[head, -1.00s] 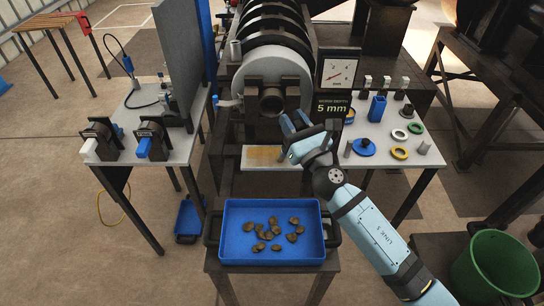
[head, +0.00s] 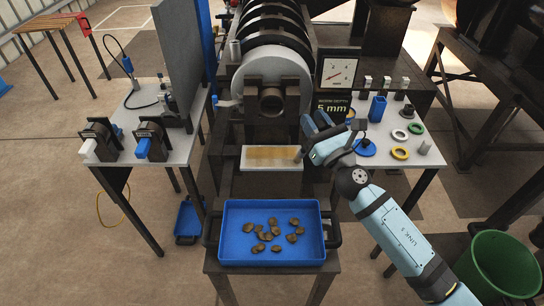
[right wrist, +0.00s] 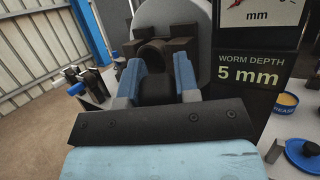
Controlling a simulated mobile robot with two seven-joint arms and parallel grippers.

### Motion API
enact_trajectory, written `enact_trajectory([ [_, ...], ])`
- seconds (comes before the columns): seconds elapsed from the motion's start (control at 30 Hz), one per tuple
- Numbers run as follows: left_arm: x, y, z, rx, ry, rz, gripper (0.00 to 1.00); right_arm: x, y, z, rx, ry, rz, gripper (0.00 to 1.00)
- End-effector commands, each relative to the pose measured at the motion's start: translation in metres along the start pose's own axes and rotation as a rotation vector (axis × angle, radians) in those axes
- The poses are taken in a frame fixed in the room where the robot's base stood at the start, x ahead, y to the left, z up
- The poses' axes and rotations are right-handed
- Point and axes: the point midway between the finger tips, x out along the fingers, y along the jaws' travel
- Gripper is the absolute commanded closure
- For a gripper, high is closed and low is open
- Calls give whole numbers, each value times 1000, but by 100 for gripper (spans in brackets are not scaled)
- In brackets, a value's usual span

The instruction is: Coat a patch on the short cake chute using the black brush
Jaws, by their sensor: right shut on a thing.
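The short cake chute (head: 255,166) is a pale plate below the press outlet, with a yellowish coated band along its middle in the head view. My right gripper (head: 318,125) is above and to the right of the chute's right end. In the right wrist view its two blue fingers (right wrist: 158,80) are shut on a black block, which I take to be the handle of the black brush (right wrist: 156,92). A small dark grey piece beside the chute's right end may be the brush's lower part. My left gripper is not in view.
A blue tray (head: 231,258) of brown cakes stands in front of the chute. The press outlet (head: 271,101) is above it. The right side table (head: 425,175) holds rings, a blue cup (head: 377,108) and a grease tin (right wrist: 287,101). A depth sign (right wrist: 250,71) stands close to the gripper.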

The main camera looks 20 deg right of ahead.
Motion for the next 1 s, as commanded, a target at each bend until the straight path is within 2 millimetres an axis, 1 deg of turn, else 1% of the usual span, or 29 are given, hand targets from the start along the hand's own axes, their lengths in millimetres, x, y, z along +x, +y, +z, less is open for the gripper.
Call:
enact_trajectory([
  [0.17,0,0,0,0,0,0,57,1,1,0,0,-1,0,94],
  [0.27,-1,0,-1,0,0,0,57,3,5,0,0,-2,0,94],
  [0.63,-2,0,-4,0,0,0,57,20,38,-8,0,-2,0,94],
  [1.0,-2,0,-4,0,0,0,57,21,41,-10,-1,-1,0,94],
])
